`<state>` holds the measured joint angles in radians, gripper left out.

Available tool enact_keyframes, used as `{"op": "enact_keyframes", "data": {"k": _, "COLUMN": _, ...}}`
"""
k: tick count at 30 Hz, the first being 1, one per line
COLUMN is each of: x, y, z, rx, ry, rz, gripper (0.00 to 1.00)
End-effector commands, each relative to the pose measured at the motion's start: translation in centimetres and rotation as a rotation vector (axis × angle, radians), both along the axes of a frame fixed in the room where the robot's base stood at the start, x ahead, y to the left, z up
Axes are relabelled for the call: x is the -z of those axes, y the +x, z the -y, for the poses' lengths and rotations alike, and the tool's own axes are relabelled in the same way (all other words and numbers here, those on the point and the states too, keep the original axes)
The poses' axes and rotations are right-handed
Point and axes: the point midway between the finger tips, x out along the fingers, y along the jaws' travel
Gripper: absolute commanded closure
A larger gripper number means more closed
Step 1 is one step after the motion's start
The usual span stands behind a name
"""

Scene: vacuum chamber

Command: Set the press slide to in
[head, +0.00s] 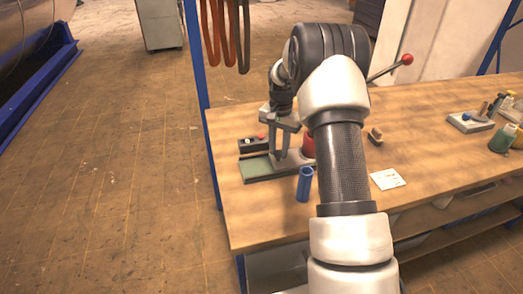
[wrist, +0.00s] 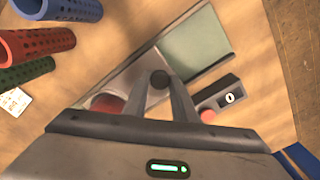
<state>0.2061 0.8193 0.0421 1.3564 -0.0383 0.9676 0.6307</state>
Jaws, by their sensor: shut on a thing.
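The press shows in the head view as a grey base with a green pad (head: 257,168) at the left front of the bench, and a lever with a red ball knob (head: 407,60) sticks out behind my arm. In the wrist view the green pad (wrist: 198,44) lies beside a pale grey plate, which I take for the press slide (wrist: 143,72). A small dark round knob (wrist: 160,79) sits between my fingertips. My gripper (head: 284,130) is shut on this knob, low over the press. My arm hides much of the press, and I cannot tell how far in the slide is.
A black switch box (head: 252,145) stands behind the pad. A blue perforated tube (head: 304,184) stands close in front of the press, with a red tube (head: 308,145) behind it. A white card (head: 388,180) and a brush (head: 375,135) lie to the right. The bench's middle is mostly clear.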

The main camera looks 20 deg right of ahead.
Motion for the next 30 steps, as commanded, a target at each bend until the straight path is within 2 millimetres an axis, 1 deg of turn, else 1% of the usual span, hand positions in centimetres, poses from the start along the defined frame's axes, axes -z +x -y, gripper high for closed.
{"op": "enact_keyframes", "data": {"k": 1, "x": -0.1, "y": 0.1, "z": 0.5, "rx": 0.001, "ry": -0.001, "rz": 0.003, "gripper": 1.00}}
{"op": "enact_keyframes", "data": {"k": 3, "x": -0.1, "y": 0.1, "z": 0.8, "rx": 0.000, "ry": -0.002, "rz": 0.004, "gripper": 1.00}}
{"op": "enact_keyframes", "data": {"k": 11, "x": -0.2, "y": 0.1, "z": 1.1, "rx": 0.001, "ry": -0.005, "rz": 0.005, "gripper": 1.00}}
{"op": "enact_keyframes", "data": {"k": 12, "x": -0.2, "y": 0.1, "z": 1.1, "rx": 0.001, "ry": -0.006, "rz": 0.004, "gripper": 0.71}}
{"op": "enact_keyframes", "data": {"k": 15, "x": -0.1, "y": 0.1, "z": 1.0, "rx": 0.001, "ry": -0.004, "rz": 0.004, "gripper": 0.57}}
{"op": "enact_keyframes", "data": {"k": 22, "x": -0.1, "y": 0.0, "z": 0.8, "rx": 0.000, "ry": -0.001, "rz": 0.001, "gripper": 0.57}}
{"op": "enact_keyframes", "data": {"k": 25, "x": -0.3, "y": 0.1, "z": 0.7, "rx": -0.001, "ry": -0.001, "rz": 0.002, "gripper": 0.57}}
{"op": "enact_keyframes", "data": {"k": 28, "x": -1.3, "y": 0.1, "z": 0.7, "rx": -0.001, "ry": -0.001, "rz": 0.003, "gripper": 0.57}}
{"op": "enact_keyframes", "data": {"k": 30, "x": -2.6, "y": 0.1, "z": 0.7, "rx": -0.001, "ry": -0.001, "rz": 0.006, "gripper": 0.57}}
